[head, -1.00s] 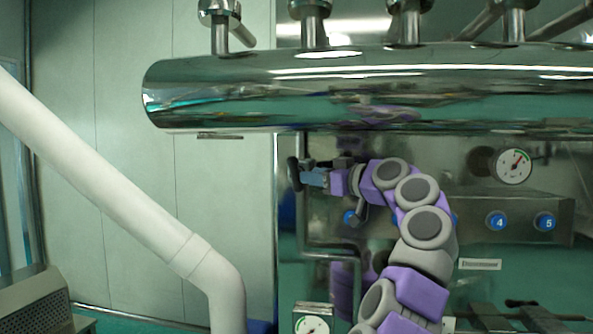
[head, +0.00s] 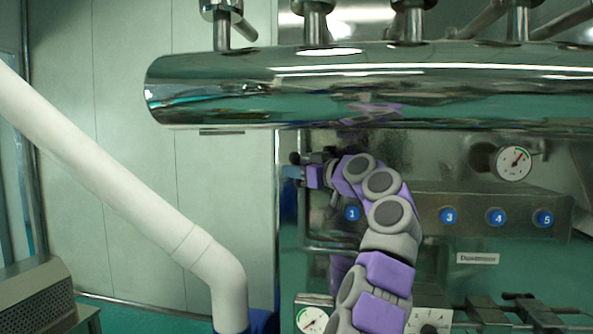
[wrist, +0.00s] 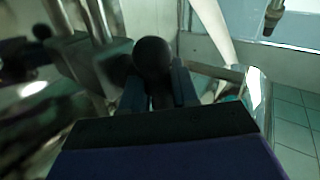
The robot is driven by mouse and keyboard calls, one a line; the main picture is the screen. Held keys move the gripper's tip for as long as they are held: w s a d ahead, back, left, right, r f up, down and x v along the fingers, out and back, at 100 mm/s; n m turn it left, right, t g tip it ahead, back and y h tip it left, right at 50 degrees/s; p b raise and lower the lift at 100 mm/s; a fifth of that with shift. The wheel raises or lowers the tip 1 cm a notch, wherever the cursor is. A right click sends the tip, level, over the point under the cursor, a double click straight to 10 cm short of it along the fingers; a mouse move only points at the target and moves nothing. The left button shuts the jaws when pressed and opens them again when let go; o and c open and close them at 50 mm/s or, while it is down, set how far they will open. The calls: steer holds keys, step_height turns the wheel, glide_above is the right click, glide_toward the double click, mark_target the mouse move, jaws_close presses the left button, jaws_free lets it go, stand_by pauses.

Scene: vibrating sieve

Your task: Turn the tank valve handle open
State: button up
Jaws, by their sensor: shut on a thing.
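My gripper (head: 292,172) is at the left end of my purple and grey arm, below the large steel drum. In the wrist view its two fingers (wrist: 158,92) are closed around a dark valve handle with a round black knob (wrist: 153,57). In the head view only a small dark part of the handle (head: 295,158) shows at the fingertips. The fingers and my wrist hide the rest. The handle's exact angle is hard to tell.
The polished steel drum (head: 370,88) spans just above my arm. Numbered blue buttons (head: 448,215) and a gauge (head: 513,162) are on the panel to the right. A thick white pipe (head: 120,185) slants down at the left. Open space lies between pipe and panel.

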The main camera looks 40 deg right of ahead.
jaws_close()
steer(key=shift+f+b, duration=0.1)
steer(key=shift+b, duration=0.35)
steer(key=shift+s+m+t+b, duration=0.1)
steer(key=shift+m+t+b, duration=0.4)
steer(key=shift+b, duration=0.45)
steer(key=shift+m+t+b, duration=0.4)
steer(key=shift+t+b, duration=0.2)
steer(key=shift+b, duration=0.3)
steer(key=shift+d, duration=0.1)
steer(key=shift+o, duration=1.8)
jaws_free()
steer(key=shift+d, duration=0.1)
